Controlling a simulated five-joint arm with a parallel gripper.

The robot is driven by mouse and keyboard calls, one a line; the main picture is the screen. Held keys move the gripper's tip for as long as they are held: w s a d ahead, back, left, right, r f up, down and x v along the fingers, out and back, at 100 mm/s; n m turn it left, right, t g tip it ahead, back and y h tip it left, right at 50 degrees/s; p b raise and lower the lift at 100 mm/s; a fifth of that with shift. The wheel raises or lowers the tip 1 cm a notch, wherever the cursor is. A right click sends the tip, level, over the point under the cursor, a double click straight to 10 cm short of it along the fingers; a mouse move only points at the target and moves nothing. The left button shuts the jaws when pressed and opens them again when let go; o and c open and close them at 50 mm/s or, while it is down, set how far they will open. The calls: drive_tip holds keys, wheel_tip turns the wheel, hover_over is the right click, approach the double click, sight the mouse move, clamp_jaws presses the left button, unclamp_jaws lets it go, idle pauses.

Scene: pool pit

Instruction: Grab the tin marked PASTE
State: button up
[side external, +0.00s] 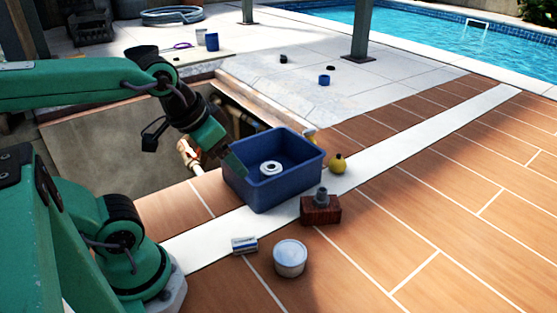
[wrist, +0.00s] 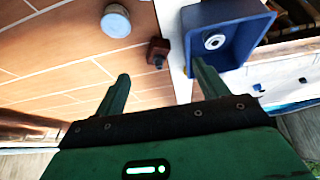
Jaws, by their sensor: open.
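A round, pale tin (side external: 290,258) stands upright on the orange tiles in front of the blue crate. It also shows at the top of the wrist view (wrist: 116,20). I cannot read any marking on it, so I cannot tell whether it says PASTE. My gripper (side external: 236,166) is at the left rim of the blue crate in the side view, well behind and above the tin.
The blue crate (side external: 285,195) holds a white ring-shaped piece (side external: 270,168). A brown block with a grey knob (side external: 320,210), a small blue-and-white box (side external: 244,245) and a yellow round object (side external: 337,163) stand nearby. An open pit (side external: 110,155) lies left. The front-right tiles are clear.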

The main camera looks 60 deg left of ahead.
drive_tip(key=shift+o, duration=1.3)
drive_tip(key=n+g, duration=0.6)
hover_over(291, 251)
drive_tip(key=f, duration=1.5)
drive_tip(key=shift+d+f, duration=0.15)
drive_tip(key=shift+d, duration=0.05)
drive_tip(key=shift+f, duration=1.35)
drive_tip(key=shift+f, duration=0.15)
drive_tip(key=shift+a+f, duration=0.2)
drive_tip(key=shift+f, duration=2.25)
drive_tip(key=shift+c, duration=0.2)
